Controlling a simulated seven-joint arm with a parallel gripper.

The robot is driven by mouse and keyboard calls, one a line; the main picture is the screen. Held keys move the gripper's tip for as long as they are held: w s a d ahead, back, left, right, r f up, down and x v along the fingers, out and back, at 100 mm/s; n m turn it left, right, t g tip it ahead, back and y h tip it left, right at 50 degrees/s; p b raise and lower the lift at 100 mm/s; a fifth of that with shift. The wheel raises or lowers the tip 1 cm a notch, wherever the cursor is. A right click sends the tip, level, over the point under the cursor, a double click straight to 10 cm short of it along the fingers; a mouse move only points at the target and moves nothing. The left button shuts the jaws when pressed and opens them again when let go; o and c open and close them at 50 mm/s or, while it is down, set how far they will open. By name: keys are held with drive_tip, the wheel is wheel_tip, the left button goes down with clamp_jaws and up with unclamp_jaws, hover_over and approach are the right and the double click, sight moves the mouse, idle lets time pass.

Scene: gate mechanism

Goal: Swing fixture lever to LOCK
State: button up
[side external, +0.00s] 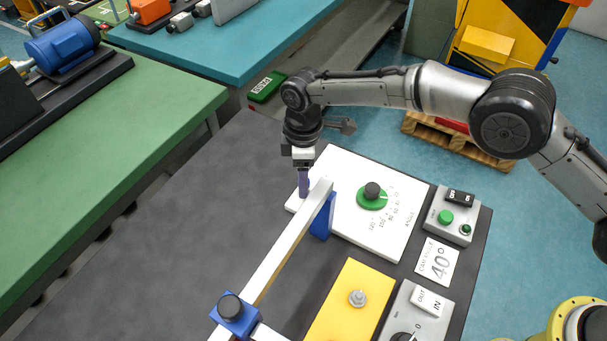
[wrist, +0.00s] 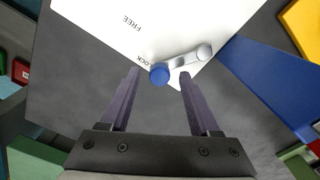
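The fixture lever (wrist: 184,61) is a short grey arm with a round hub at one end and a blue knob (wrist: 159,74) at the other. It sits at the edge of a white plate printed FREE and LOCK. In the wrist view the knob end lies right beside the LOCK print, and FREE is farther off. My gripper (wrist: 158,76) is open, with the knob between its two fingertips in that view; I cannot tell whether they touch it. In the side view my gripper (side external: 303,192) points down at the white plate's left corner and mostly hides the lever.
A long white bar (side external: 275,249) on blue supports runs close to my gripper. A green dial (side external: 371,198) stands on the white plate (side external: 395,238). A button box (side external: 452,214) and a yellow block (side external: 345,315) are nearby. The dark table on the left is clear.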

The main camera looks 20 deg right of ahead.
drive_tip(key=shift+d, duration=0.1)
wheel_tip(320, 180, up, 14)
idle(0.6)
drive_tip(key=shift+f, duration=0.1)
